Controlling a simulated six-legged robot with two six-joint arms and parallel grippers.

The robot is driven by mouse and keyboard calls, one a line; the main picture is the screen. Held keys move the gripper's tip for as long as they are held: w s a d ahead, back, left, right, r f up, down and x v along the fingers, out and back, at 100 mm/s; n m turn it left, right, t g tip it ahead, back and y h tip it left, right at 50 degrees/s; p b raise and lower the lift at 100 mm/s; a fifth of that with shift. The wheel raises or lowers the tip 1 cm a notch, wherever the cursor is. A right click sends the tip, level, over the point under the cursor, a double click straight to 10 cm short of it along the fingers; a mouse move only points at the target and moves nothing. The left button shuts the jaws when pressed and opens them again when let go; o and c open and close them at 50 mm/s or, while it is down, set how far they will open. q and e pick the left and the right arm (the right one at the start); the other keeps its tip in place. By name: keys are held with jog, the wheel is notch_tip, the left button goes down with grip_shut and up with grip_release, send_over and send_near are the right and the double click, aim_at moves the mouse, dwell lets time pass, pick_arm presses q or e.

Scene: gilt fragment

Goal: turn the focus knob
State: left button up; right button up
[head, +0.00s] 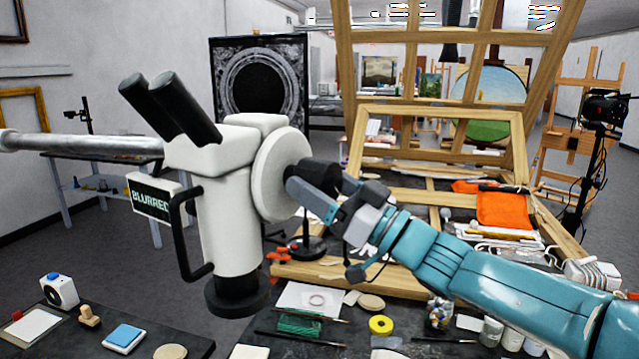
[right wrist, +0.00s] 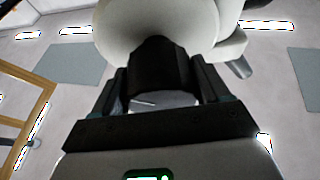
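The white microscope (head: 225,205) stands on its arm left of centre in the head view, with two black eyepieces. A small screen (head: 152,198) on its side reads "BLURRED". A dark focus knob (head: 322,172) sticks out from the round white disc (head: 279,175) on its right side. My right gripper (head: 316,184) is at the knob, reaching in from the right. In the right wrist view the focus knob (right wrist: 160,65) sits between the two fingers, which appear closed against its sides. The gripper partly hides the knob in the head view. My left gripper is not in view.
A wooden easel frame (head: 440,118) stands behind my right arm. The dark table below holds a yellow tape roll (head: 381,325), jars and small tools. An orange cloth (head: 502,208) lies at the right. A camera on a stand (head: 604,108) is at the far right.

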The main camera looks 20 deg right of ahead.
jog(key=shift+h, duration=0.3)
jog(key=shift+c, duration=1.3)
jog(key=shift+m, duration=0.5)
jog(key=m+h, duration=0.1)
jog(key=m, duration=0.1)
jog(key=m+t+p, duration=0.1)
jog(key=shift+a+m+t+h, duration=0.1)
jog(key=shift+m+t+h, duration=0.2)
jog(key=shift+m+h, duration=0.1)
jog(key=shift+m+h+p, duration=0.45)
jog(key=shift+m+h, duration=0.25)
jog(key=shift+m, duration=1)
jog(key=shift+m+h, duration=0.3)
jog(key=o, duration=1)
